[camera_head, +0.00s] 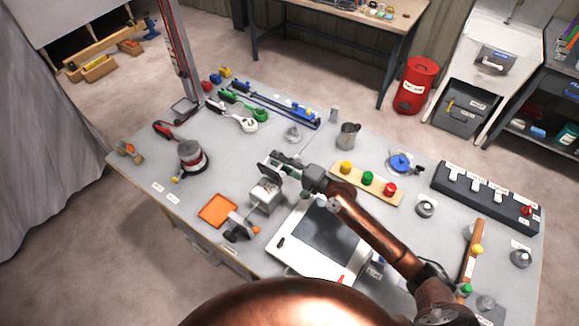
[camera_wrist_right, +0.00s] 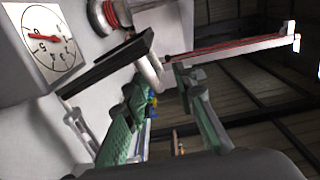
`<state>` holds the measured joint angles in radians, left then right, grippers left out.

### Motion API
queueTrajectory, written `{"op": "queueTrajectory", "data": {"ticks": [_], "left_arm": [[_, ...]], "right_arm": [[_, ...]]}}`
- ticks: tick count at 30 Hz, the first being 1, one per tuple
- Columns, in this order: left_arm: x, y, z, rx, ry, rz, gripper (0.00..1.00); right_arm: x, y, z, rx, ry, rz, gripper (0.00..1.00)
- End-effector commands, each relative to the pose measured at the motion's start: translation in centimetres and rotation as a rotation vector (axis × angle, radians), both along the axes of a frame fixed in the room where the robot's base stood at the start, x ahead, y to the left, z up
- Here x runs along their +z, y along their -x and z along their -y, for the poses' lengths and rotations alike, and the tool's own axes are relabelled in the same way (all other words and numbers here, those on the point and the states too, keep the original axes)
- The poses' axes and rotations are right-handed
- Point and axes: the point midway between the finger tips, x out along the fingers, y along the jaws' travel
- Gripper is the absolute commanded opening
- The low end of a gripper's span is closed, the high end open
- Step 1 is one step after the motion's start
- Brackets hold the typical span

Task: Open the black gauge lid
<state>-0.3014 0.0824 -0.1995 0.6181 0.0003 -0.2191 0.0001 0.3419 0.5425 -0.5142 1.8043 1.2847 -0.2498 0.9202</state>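The gauge is a pale grey box (camera_head: 262,201) near the middle of the bench. In the right wrist view its white dial (camera_wrist_right: 48,42) with numbers and a red needle is exposed at the left. The black lid (camera_wrist_right: 108,66) stands out from the gauge, seen nearly edge-on beside the dial. In the head view the lid is hard to separate from the gripper. My right gripper (camera_head: 269,166) is just above the gauge box. In the wrist view its green-padded fingers (camera_wrist_right: 163,82) are apart, with the lid near the left finger; I cannot tell whether they touch. My left gripper is out of view.
An orange tray (camera_head: 217,210) and a small clamp-like tool sit left of the gauge. A grey panel (camera_head: 322,236) lies in front right. A board with coloured knobs (camera_head: 352,184) and a metal mug (camera_head: 348,136) stand right and behind. A round spool (camera_head: 191,158) is at left.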

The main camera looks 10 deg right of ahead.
Motion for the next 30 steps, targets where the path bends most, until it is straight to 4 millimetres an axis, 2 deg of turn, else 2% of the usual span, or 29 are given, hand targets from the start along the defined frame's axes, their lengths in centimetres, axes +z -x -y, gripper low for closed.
{"op": "queueTrajectory", "data": {"ticks": [9, 15, 21, 30], "left_arm": [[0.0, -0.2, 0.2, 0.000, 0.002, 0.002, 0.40], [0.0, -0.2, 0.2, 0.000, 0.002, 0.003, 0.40], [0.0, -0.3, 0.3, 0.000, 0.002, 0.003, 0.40], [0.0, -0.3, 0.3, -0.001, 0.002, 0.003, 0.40]], "right_arm": [[-0.1, 4.6, 5.0, 0.000, 0.004, -0.002, 0.25], [0.0, 6.5, 7.1, -0.001, -0.001, -0.003, 0.25], [0.1, 7.3, 7.8, 0.001, -0.001, 0.000, 0.25], [0.1, 7.3, 7.8, 0.001, -0.001, 0.000, 0.25]]}}
